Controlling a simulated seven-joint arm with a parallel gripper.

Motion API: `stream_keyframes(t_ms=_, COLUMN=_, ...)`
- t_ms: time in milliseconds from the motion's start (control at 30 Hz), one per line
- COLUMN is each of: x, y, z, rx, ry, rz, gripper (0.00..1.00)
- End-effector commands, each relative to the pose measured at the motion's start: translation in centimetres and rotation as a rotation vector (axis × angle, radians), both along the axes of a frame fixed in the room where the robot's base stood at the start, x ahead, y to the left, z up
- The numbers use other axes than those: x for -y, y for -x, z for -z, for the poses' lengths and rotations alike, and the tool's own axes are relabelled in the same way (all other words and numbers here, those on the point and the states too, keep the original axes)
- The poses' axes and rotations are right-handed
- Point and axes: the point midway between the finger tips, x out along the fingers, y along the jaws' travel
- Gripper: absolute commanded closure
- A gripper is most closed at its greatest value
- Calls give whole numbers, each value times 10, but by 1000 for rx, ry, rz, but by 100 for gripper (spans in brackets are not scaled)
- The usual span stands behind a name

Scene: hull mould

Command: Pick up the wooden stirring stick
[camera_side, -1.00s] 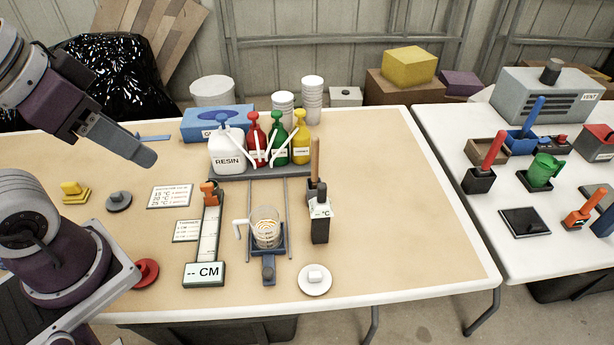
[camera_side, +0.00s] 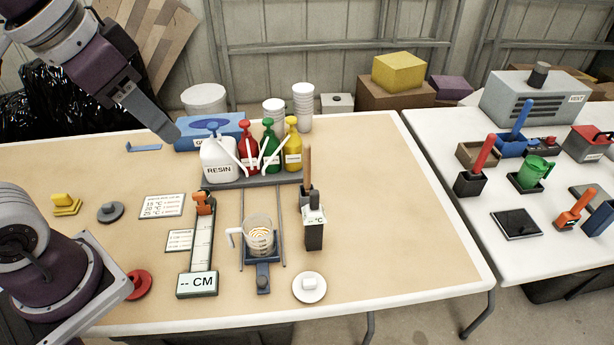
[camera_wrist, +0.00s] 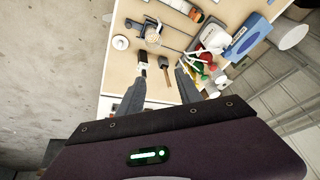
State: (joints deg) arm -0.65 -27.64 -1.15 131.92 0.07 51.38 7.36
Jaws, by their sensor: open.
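The wooden stirring stick (camera_side: 307,163) stands upright in a dark holder (camera_side: 306,192), behind the black temperature gauge (camera_side: 314,228) and right of the pump bottles. In the wrist view the stick (camera_wrist: 166,77) shows small, between my two fingers but well beyond them. My gripper (camera_side: 171,133) is in the air at upper left, near the blue glove box and well left of the stick. Its fingers (camera_wrist: 160,78) are spread apart in the wrist view, with nothing between them.
A white resin jug (camera_side: 219,163) and red, green and yellow pump bottles stand on a grey rack, between my gripper and the stick. A clear measuring jug (camera_side: 258,236) sits on a blue stand. The tabletop (camera_side: 390,210) right of the stick is clear.

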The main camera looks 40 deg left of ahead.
Motion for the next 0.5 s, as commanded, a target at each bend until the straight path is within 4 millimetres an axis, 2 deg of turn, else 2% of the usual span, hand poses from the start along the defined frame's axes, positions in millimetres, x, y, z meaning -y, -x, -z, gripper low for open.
stream_keyframes(t_ms=33, x=1, y=-34, z=-1, rx=-43, ry=-24, rz=55, gripper=58)
stream_keyframes(t_ms=100, x=4, y=-85, z=5, rx=-93, ry=-55, rz=151, gripper=58)
stream_keyframes(t_ms=167, x=6, y=-128, z=19, rx=-134, ry=-74, rz=234, gripper=58)
stream_keyframes(t_ms=200, x=7, y=-156, z=34, rx=-162, ry=-83, rz=289, gripper=58)
stream_keyframes(t_ms=267, x=10, y=-196, z=61, rx=-198, ry=-92, rz=371, gripper=58)
stream_keyframes(t_ms=300, x=11, y=-220, z=83, rx=-220, ry=-93, rz=423, gripper=58)
stream_keyframes(t_ms=400, x=14, y=-265, z=140, rx=-265, ry=-89, rz=535, gripper=58)
stream_keyframes(t_ms=500, x=16, y=-288, z=183, rx=-290, ry=-82, rz=607, gripper=58)
